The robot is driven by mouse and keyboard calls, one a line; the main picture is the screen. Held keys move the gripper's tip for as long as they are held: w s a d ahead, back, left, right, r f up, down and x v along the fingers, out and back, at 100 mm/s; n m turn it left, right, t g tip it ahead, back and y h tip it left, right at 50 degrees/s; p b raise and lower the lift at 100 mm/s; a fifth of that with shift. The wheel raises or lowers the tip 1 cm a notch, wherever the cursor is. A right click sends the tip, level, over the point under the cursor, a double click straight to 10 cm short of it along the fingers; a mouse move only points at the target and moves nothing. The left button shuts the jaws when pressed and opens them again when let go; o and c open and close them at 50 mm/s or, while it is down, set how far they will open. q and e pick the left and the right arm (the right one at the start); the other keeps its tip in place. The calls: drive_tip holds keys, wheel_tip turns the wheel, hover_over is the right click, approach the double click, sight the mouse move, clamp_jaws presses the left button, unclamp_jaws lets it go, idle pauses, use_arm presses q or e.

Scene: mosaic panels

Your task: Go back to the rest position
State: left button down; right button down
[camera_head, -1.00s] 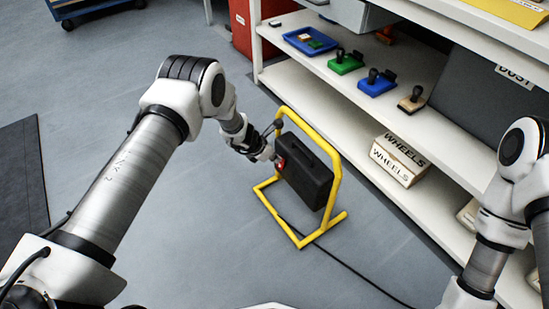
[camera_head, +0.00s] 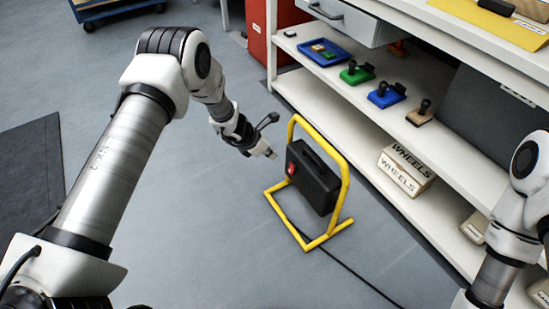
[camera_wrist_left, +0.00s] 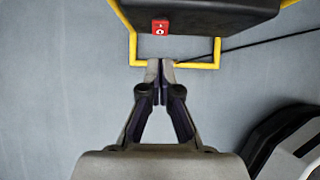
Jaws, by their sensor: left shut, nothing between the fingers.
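My left gripper (camera_head: 268,154) is shut and empty in the head view, just left of a black box (camera_head: 314,178) held in a yellow tube frame (camera_head: 343,190) on the floor. A gap shows between the fingertips and the box. The box has a red switch (camera_head: 291,168) on its left end. In the left wrist view the gripper (camera_wrist_left: 160,68) has its fingers together, with the red switch (camera_wrist_left: 160,27) and the underside of the black box (camera_wrist_left: 205,12) ahead. My right arm shows at the right edge of the head view, but its gripper is out of view.
A white shelf unit (camera_head: 330,105) stands to the right, bearing a blue tray (camera_head: 342,54), several stamp-like tools and boxes marked WHEELS (camera_head: 404,172). A red cabinet (camera_head: 257,32) is behind. A black cable (camera_head: 362,281) runs along the floor. Floor is clear left of the frame.

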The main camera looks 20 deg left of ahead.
use_arm(q)
drive_tip(key=shift+s+a+r, duration=0.1)
drive_tip(key=shift+r, duration=0.25)
